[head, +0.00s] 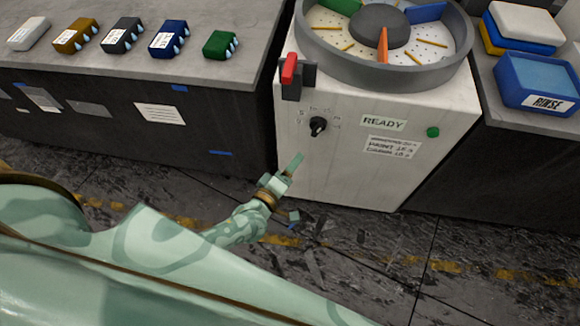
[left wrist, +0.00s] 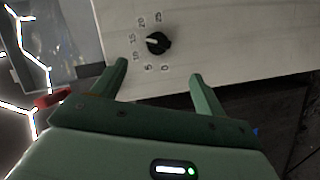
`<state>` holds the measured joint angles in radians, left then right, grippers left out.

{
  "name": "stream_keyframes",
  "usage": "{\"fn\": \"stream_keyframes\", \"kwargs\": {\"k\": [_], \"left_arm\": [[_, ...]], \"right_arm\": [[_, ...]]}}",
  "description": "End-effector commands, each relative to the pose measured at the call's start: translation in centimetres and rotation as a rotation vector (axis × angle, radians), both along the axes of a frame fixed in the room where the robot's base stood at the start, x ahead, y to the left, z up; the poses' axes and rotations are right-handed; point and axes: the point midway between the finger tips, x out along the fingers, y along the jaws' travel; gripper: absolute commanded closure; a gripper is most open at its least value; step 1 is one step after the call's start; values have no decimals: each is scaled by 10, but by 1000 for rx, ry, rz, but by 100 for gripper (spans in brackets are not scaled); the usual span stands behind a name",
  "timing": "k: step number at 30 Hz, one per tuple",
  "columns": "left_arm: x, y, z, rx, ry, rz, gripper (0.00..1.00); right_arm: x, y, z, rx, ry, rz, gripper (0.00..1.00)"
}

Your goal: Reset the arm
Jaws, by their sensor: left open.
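My left gripper (head: 292,166) is in front of the white machine, just below and left of its black dial (head: 318,126). In the left wrist view the two fingers of my left gripper (left wrist: 160,80) are apart with nothing between them, and the dial (left wrist: 158,43) with numbers around it shows beyond the fingertips, not touched. The white machine (head: 340,170) has a READY label and a green button (head: 432,132). My right gripper is not in view.
A dark bench (head: 150,80) holds several coloured blocks at left. A blue RINSE tub (head: 535,85) stands at right.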

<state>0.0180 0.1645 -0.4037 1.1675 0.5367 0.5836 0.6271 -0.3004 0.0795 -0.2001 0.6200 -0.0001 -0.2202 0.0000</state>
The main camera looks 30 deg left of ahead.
Motion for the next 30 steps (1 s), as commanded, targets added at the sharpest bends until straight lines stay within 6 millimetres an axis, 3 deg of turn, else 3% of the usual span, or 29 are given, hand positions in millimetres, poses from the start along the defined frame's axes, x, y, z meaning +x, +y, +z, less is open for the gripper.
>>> {"fn": "stream_keyframes", "kwargs": {"k": [12, 14, 17, 20, 23, 24, 27, 30], "left_arm": [[0, -1, -2, 35, 6, -12, 27], [-4, -7, -13, 153, 42, -69, 27], [-29, -8, -63, 463, 176, -226, 27], [-86, 3, -125, 752, 354, -413, 27], [-160, 21, -178, 972, 535, -619, 27], [-193, 28, -195, 1042, 604, -704, 27], [-277, 45, -225, 1157, 760, -904, 27], [-355, 59, -238, 1207, 887, -1069, 27]], "right_arm": [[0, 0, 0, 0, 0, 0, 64], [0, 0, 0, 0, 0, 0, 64], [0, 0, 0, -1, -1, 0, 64], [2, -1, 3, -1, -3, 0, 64], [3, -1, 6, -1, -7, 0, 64], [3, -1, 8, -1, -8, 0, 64], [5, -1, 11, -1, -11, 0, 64], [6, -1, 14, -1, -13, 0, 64]]}}
